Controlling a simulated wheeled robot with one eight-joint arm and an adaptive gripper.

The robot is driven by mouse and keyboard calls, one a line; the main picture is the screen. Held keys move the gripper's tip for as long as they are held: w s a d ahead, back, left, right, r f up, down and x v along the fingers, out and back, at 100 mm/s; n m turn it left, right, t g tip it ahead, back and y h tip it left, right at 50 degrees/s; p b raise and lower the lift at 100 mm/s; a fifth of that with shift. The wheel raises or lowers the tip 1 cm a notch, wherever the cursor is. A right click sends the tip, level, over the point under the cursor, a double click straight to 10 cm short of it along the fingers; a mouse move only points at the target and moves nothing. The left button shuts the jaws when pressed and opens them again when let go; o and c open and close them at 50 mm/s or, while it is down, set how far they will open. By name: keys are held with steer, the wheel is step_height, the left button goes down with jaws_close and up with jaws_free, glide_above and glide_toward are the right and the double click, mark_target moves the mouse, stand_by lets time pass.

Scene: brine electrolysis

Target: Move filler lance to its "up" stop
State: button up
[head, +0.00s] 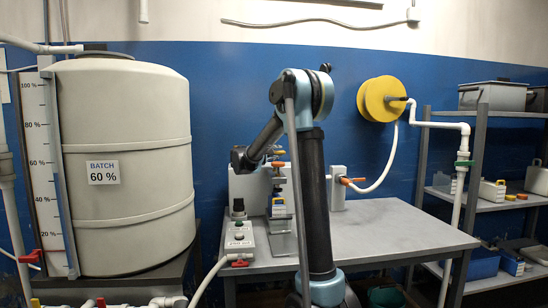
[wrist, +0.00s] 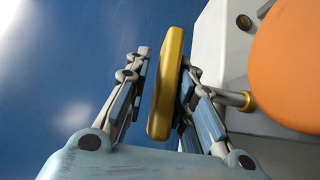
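In the wrist view my gripper (wrist: 165,65) is open, with one finger on each side of a flat yellow handle (wrist: 167,85). A clear gap shows between the handle and the left finger. The right finger lies close beside the handle; I cannot tell if it touches. A metal rod with a brass end (wrist: 246,100) shows behind the right finger, near a white housing (wrist: 217,45). I cannot tell for certain that the yellow handle belongs to the filler lance. In the head view my arm hides part of the white filling unit (head: 247,187) and my fingertips cannot be made out.
A large orange round part (wrist: 290,65) is close at the right of the wrist view. In the head view, a grey bench (head: 400,235) has free room at right. A control box (head: 239,238) sits at its left front. A large tank (head: 125,165) stands left, shelves (head: 500,205) right.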

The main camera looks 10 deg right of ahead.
stand_by(0.3)
steer(key=v, duration=1.2)
steer(key=shift+f, duration=0.1)
